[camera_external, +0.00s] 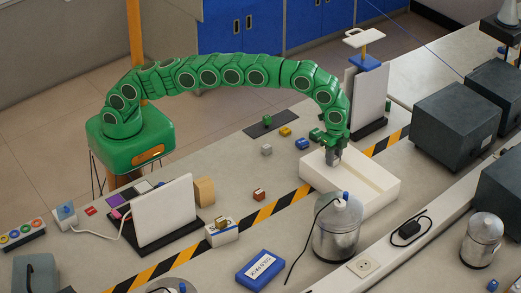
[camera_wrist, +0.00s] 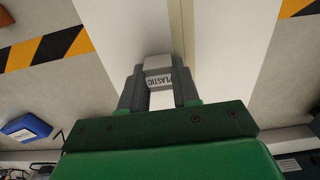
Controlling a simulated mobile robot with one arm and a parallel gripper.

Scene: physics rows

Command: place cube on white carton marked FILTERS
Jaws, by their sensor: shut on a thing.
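Lettering reading PLASTIC shows between the fingers, apparently on the block's face. I cannot tell whether the block touches the tray floor. A small white box (camera_external: 229,237) stands at the lower middle, beside the striped tape, with a brownish-yellow block (camera_external: 221,222) on top. No FILTERS lettering is legible in either view.
Loose green (camera_external: 267,120), yellow (camera_external: 285,131), blue (camera_external: 302,143), grey (camera_external: 266,150) and red-brown (camera_external: 259,194) blocks lie left of the tray. A metal canister (camera_external: 337,232) stands close in front of it. An upright white panel (camera_external: 151,212) stands left of the white box.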

